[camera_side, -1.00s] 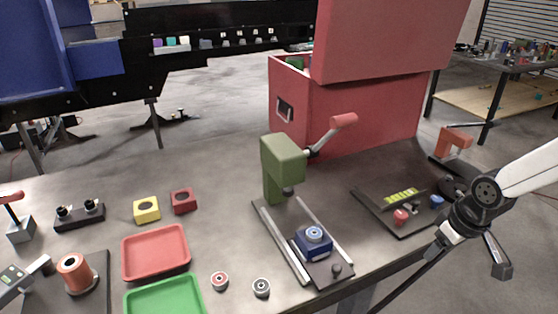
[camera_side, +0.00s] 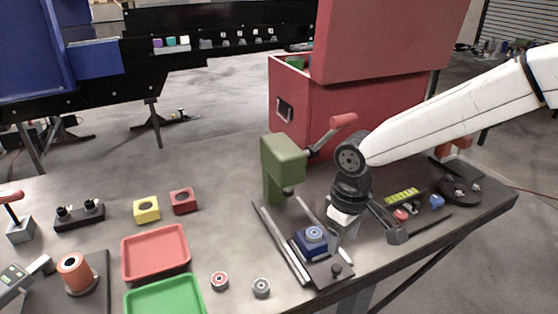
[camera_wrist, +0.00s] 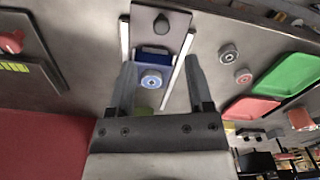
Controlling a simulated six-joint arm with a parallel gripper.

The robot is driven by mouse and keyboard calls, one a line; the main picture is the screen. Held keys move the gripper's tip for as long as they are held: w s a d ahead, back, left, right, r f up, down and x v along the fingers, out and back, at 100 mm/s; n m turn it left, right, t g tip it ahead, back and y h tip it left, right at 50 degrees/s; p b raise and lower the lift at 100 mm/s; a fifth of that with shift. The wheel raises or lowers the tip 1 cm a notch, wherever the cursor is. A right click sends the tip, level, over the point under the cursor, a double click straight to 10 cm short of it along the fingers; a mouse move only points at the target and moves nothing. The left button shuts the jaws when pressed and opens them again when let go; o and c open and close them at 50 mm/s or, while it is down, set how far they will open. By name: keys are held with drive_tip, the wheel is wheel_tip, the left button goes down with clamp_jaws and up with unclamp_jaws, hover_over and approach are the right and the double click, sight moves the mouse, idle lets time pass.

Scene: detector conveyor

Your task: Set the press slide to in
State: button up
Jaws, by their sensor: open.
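The green press (camera_side: 283,165) with its red-ended lever (camera_side: 340,121) stands at the middle of the table. Its slide (camera_side: 322,272) is a dark plate between two pale rails, carrying a blue block (camera_side: 311,247) with a grey ring part on top and a dark knob (camera_side: 336,269) at the front end. The block stands out in front of the press head. In the wrist view the knob (camera_wrist: 161,22) is at the top and the blue block (camera_wrist: 150,54) is below it. My gripper (camera_wrist: 160,62) is open and empty, its fingers to either side of the block in that view.
A red box (camera_side: 350,110) stands behind the press. A dark tray with small parts (camera_side: 425,226) is at the right. Two ring parts (camera_side: 220,281) (camera_side: 261,288), a red tray (camera_side: 155,231) and a green tray (camera_side: 165,283) lie to the left.

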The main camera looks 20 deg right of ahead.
sight(337, 267)
drive_tip(key=shift+a, duration=0.15)
drive_tip(key=shift+f, duration=3.9)
clamp_jaws()
